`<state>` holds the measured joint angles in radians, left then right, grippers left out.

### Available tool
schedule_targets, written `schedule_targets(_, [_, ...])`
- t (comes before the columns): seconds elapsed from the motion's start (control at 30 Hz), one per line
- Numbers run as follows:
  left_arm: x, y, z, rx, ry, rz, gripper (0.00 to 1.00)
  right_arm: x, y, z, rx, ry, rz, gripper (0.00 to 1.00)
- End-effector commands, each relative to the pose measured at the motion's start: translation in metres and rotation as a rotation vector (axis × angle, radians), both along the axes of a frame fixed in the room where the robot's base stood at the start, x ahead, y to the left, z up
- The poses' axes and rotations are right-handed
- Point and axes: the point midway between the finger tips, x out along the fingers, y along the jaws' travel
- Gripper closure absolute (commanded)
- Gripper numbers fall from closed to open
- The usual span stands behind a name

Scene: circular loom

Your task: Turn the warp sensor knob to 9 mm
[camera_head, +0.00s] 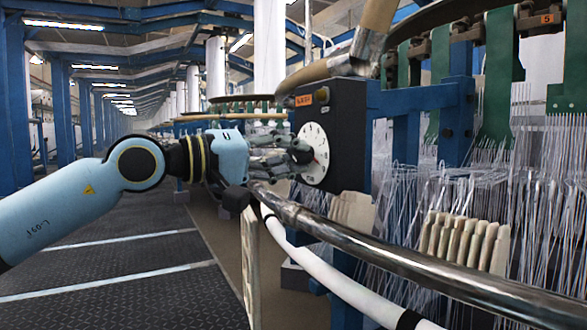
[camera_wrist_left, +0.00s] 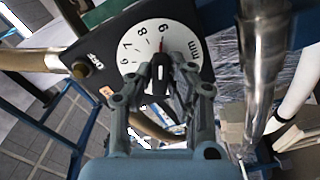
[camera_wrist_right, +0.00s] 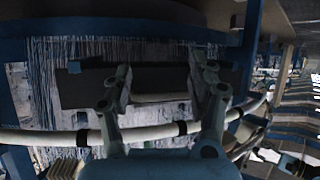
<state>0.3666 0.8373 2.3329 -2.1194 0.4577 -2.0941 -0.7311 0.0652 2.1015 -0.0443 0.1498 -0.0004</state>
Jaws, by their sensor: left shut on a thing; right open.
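The warp sensor is a dark box (camera_head: 345,118) with a white round dial (camera_head: 318,150) on its face. My left gripper (camera_head: 300,152) reaches the dial from the left. In the left wrist view the dial (camera_wrist_left: 183,47) shows 6, 7, 8, 9 and "mm". The black knob (camera_wrist_left: 160,68) sits between the fingertips of my left gripper (camera_wrist_left: 160,75), which is shut on it. The red mark on the knob points at or very near the 9. My right gripper (camera_wrist_right: 160,78) is open and empty in the right wrist view; the head view does not show it.
A metal rail (camera_head: 400,250) and a white hose (camera_head: 330,280) run below the sensor box. Warp threads (camera_head: 500,180) and green straps (camera_head: 497,80) hang at the right. The walkway (camera_head: 110,260) at the left is clear. A pale hose (camera_wrist_right: 150,133) crosses below my right gripper's fingers.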

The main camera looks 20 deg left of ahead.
Motion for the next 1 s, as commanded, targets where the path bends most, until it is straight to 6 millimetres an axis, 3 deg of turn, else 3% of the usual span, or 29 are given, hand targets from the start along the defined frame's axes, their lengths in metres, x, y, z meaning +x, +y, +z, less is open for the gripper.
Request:
schedule_targets(0.1, [0.0, 0.0, -0.003, 0.033, -0.014, 0.001, 1.0, 0.011, 0.001, 0.01, 0.0, -0.063, 0.008, 0.42])
schedule_targets(0.13, [0.0, 0.0, -0.003, 0.034, -0.016, 0.0, 0.83, 0.011, 0.002, 0.012, 0.0, -0.069, 0.008, 0.42])
schedule_targets(0.3, [0.0, 0.0, -0.001, 0.03, -0.017, 0.001, 0.62, 0.011, 0.001, 0.012, -0.001, -0.065, 0.007, 0.42])
schedule_targets(0.6, [-0.001, 0.001, 0.0, 0.029, -0.017, 0.001, 0.62, 0.009, 0.001, 0.011, 0.0, -0.06, 0.006, 0.42])
schedule_targets(0.9, [-0.022, 0.015, 0.005, 0.031, -0.019, -0.001, 0.62, -0.005, -0.006, -0.004, -0.009, 0.29, -0.028, 0.42])
schedule_targets(1.0, [-0.028, 0.02, 0.005, 0.031, -0.018, 0.0, 0.62, 0.001, -0.007, 0.006, -0.011, 0.371, -0.034, 0.42])
